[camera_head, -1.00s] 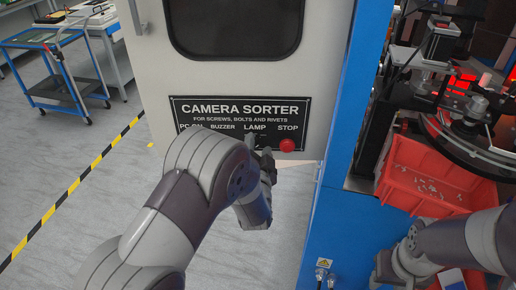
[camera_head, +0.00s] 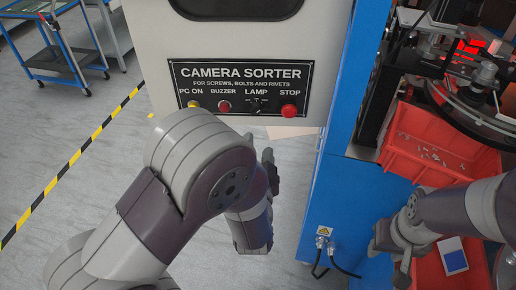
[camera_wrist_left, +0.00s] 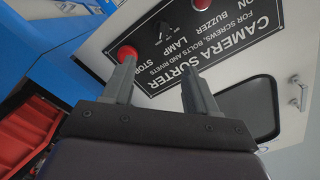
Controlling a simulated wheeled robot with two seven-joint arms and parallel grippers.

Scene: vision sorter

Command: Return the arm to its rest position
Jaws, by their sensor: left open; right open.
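My left arm (camera_head: 195,175) reaches in from the lower left of the head view. My left gripper (camera_head: 268,170) is below the black control panel (camera_head: 240,72), apart from it and partly hidden by my own wrist. In the left wrist view its two fingers (camera_wrist_left: 158,80) are spread with nothing between them. The panel, with its red STOP button (camera_wrist_left: 127,53) and the LAMP knob (camera_wrist_left: 162,32), lies beyond them. My right gripper (camera_head: 390,262) is open at the lower right of the head view, in front of the red bins, and is partly hidden.
The white cabinet door (camera_head: 148,50) and blue frame (camera_head: 335,170) stand close beyond my left gripper. A red bin (camera_head: 395,150) holds small parts at right. Cables (camera_head: 335,265) hang at the blue frame. Grey floor (camera_head: 110,190) is clear at left; a blue cart (camera_head: 60,60) is behind.

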